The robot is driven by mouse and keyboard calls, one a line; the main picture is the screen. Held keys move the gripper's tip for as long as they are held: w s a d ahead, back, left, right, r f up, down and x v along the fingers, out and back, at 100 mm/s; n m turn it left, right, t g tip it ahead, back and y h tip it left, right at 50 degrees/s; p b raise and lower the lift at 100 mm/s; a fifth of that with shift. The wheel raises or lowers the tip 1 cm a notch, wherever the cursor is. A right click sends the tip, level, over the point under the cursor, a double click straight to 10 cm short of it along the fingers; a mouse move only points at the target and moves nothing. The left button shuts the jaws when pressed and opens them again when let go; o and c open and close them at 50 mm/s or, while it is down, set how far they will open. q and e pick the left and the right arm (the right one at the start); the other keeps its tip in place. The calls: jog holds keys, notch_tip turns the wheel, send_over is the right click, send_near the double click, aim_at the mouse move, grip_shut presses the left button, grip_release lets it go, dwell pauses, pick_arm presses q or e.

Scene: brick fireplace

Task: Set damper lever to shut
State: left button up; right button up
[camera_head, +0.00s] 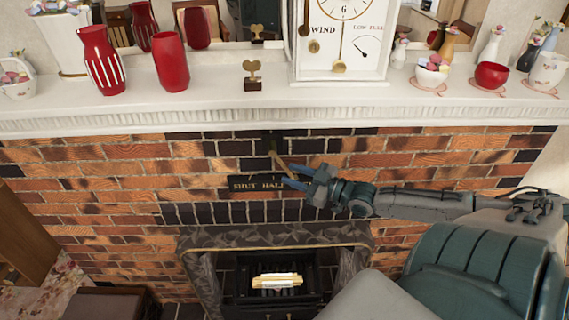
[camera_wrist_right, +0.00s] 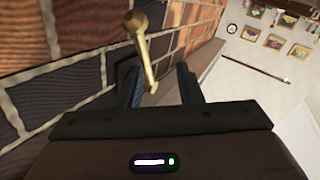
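The brass damper lever (camera_head: 277,161) comes out of a dark mount (camera_head: 271,141) on the brickwork and slants down to the right. A dark label plate (camera_head: 257,184) below it reads "SHUT HALF"; its right part is hidden behind my right gripper (camera_head: 287,174). That gripper is open at the lever's lower end. In the right wrist view the lever (camera_wrist_right: 146,58) hangs with its free end between the two spread fingers (camera_wrist_right: 159,84); I cannot tell whether it touches either. My left gripper is not in view.
The white mantel (camera_head: 200,100) runs above, with red vases (camera_head: 102,62), a small trophy (camera_head: 252,75), a clock (camera_head: 341,40) and bowls (camera_head: 491,75). The firebox with a grate (camera_head: 277,283) is below. The brick left of the lever is clear.

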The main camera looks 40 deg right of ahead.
jog(key=b+x, duration=0.2)
jog(key=x, duration=0.1)
jog(key=shift+w+f, duration=0.1)
jog(key=shift+w, duration=0.1)
